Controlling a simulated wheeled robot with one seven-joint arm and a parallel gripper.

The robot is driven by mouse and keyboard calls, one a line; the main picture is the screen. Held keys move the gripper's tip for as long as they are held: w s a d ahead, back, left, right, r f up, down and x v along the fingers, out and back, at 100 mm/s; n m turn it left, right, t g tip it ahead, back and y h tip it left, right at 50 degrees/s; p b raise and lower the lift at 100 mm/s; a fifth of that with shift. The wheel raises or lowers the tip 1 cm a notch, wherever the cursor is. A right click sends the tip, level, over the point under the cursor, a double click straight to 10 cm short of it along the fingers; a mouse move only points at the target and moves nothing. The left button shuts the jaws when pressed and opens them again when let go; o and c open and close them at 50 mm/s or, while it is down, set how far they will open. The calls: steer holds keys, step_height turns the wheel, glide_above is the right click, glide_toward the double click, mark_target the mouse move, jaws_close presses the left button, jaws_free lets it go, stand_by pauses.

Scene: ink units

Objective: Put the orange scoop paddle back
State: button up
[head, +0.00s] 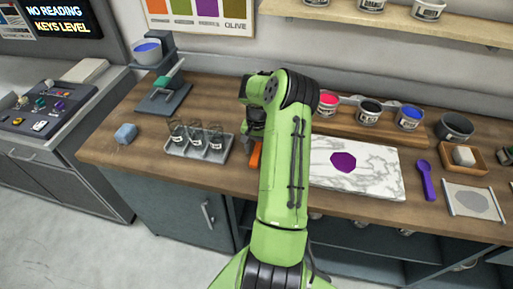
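A small part of the orange scoop paddle (255,156) shows just below my gripper, left of my green arm and left of the marble slab. The arm hides the rest of it. My gripper (256,140) points down over the wooden counter, between the jar tray and the slab. Its fingers are mostly hidden, so I cannot tell whether they hold the paddle or whether the paddle touches the counter. A purple paddle (426,181) lies on the counter right of the slab. Tubs of red (328,103), dark (369,111) and blue (409,117) ink stand on a wooden riser (345,126).
The marble slab (375,178) bears a purple ink patch (343,162). A grey tray (187,151) holds small glass jars. A blue-grey block (126,133) and a stand with a blue-filled cup (147,50) are at left. A dark bowl (455,128) and soap dish (476,164) are at right.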

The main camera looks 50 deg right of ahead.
mark_target(257, 150)
step_height(257, 150, up, 12)
steer(key=p, duration=0.2)
steer(key=w+a+r+n+h, duration=0.2)
steer(key=w+a+r+n, duration=0.2)
steer(key=a+r, duration=0.5)
steer(key=s+a+r+n+t+h, duration=0.25)
steer(key=a+r, duration=0.35)
steer(key=a, duration=0.6)
steer(key=s+a+n+t+y, duration=0.3)
steer(key=s+a+n, duration=0.4)
steer(key=s+a, duration=0.7)
steer(key=shift+f, duration=0.2)
steer(key=shift+d+t+y, duration=0.1)
steer(key=shift+t+y, duration=0.15)
